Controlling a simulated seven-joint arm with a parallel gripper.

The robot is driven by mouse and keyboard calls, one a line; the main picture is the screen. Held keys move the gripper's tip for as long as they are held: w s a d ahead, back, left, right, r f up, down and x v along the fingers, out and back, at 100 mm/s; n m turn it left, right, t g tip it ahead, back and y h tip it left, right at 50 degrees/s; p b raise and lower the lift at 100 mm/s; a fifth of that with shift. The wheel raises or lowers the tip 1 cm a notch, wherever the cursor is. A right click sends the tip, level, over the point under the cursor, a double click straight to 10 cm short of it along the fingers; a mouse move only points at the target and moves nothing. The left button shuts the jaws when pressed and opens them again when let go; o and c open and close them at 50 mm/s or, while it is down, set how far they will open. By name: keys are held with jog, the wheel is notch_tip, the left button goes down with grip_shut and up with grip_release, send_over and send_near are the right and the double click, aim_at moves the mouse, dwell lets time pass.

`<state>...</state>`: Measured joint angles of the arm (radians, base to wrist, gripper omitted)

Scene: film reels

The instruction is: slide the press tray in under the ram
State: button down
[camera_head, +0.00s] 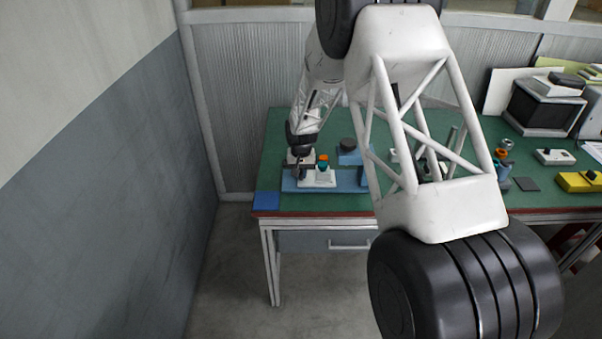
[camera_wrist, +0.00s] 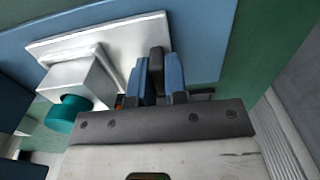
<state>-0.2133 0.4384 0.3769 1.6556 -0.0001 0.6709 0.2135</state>
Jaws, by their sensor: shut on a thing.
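The press tray (camera_head: 318,181) is a white plate on a long blue base (camera_head: 290,186) near the table's front left. It carries a white block with a teal cylinder, and an orange part shows on top in the head view. In the wrist view the tray (camera_wrist: 110,34) lies flat on the blue surface, with the teal cylinder (camera_wrist: 68,112) at left. My gripper (camera_head: 298,170) is at the tray's left end. In the wrist view its blue-padded fingers (camera_wrist: 158,78) are shut on a dark upright handle (camera_wrist: 156,60) at the tray's edge. I cannot make out the ram; my arm hides part of the base's right side.
A blue block with a dark round knob (camera_head: 348,150) stands behind the tray. A flat blue square (camera_head: 267,199) lies at the table's front left corner. A yellow device (camera_head: 578,182) and a dark box (camera_head: 543,107) stand far right. Green tabletop left of the base is clear.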

aim_at(312, 177)
jog(key=shift+d, duration=0.1)
jog(key=shift+d, duration=1.95)
jog(key=c, duration=1.1)
grip_release()
jog(key=shift+c, duration=0.2)
jog(key=shift+r, duration=0.15)
notch_tip(312, 177, up, 8)
jog(key=shift+f, duration=0.2)
